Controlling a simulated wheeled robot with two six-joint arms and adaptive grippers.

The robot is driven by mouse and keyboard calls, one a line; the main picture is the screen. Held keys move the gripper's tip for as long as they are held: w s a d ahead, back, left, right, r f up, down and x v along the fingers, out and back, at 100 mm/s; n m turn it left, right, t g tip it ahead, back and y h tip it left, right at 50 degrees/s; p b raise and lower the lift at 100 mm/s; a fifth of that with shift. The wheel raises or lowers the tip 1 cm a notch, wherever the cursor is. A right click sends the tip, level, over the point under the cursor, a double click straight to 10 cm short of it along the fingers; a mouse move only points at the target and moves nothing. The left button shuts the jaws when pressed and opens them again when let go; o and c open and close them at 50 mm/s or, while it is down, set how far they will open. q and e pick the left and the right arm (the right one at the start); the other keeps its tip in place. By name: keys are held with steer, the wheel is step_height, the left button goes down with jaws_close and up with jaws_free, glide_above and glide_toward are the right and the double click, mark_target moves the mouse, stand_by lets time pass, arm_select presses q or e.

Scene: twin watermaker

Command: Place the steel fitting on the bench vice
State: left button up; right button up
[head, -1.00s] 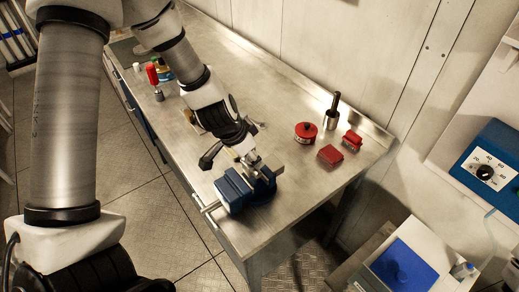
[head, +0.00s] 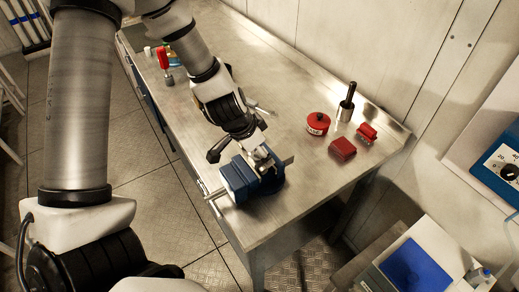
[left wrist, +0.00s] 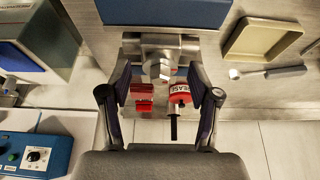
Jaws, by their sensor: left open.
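The blue bench vice (head: 238,180) stands on the front edge of the steel bench, and its blue body also shows at the top of the left wrist view (left wrist: 165,13). The steel fitting (left wrist: 160,68), a shiny hexagonal piece, sits at the vice's grey jaws (left wrist: 145,45). In the head view it is small and partly hidden by my gripper. My left gripper (left wrist: 160,88) is open, with one finger on each side of the fitting and gaps visible. In the head view my left gripper (head: 258,148) is right at the vice. My right gripper is not in view.
A red tin (head: 318,123), red blocks (head: 343,148) and a black-handled steel tool (head: 346,103) stand right of the vice. A red-handled tool (head: 164,62) stands at the bench's far left. A tan tray (left wrist: 262,50) shows in the left wrist view. The middle of the bench is clear.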

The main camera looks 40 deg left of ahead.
arm_select(q)
steer(key=p+v, duration=1)
steer(key=v, duration=0.2)
steer(key=shift+s+r, duration=0.15)
steer(key=shift+r, duration=0.05)
